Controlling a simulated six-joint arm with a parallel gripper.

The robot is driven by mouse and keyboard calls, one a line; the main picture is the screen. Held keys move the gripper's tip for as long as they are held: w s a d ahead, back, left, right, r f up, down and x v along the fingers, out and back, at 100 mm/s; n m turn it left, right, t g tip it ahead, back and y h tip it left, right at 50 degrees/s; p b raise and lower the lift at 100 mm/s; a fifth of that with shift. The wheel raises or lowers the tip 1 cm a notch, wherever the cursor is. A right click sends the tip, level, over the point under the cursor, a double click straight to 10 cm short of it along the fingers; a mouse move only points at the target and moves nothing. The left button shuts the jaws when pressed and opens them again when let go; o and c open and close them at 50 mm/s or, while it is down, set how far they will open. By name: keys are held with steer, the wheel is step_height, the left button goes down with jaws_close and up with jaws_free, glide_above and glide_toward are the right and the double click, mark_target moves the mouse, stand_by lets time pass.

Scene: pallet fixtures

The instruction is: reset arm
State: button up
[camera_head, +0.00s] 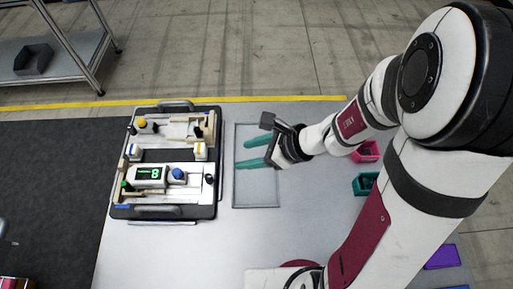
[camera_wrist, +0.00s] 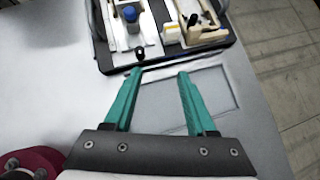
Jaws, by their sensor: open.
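My gripper (camera_head: 243,154) has two teal fingers and is open, with nothing between them. In the head view it hangs over the grey rectangular frame (camera_head: 256,206) on the table, with its fingers pointing left toward the pallet. In the wrist view, my gripper (camera_wrist: 158,92) shows its fingers spread apart, with bare table and part of the frame (camera_wrist: 238,92) behind them. The black pallet fixture (camera_head: 208,212) lies left of my gripper, apart from it. The pallet also shows at the top of the wrist view (camera_wrist: 120,65).
The pallet carries a green-digit display (camera_head: 149,174), a blue knob (camera_head: 178,174) and a yellow knob (camera_head: 141,122). A pink bin (camera_head: 368,151) and a green bin (camera_head: 364,184) stand right of the frame. The light table (camera_head: 190,255) is clear in front. A metal shelf (camera_head: 75,70) stands at back left.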

steer(key=shift+d+r, duration=0.5)
steer(key=shift+d, duration=0.4)
steer(key=s+a+r+n+g+h, duration=0.1)
steer(key=s+r+n+g+h, duration=0.15)
steer(key=s+r+n, duration=0.55)
steer(key=s+d+n+h, duration=0.4)
steer(key=s+d+n, duration=0.2)
steer(key=s+n, duration=0.2)
steer(key=shift+s+d+f+g, duration=0.15)
steer(key=shift+s+d+g, duration=0.15)
steer(key=shift+s+g, duration=0.05)
stand_by(1.9)
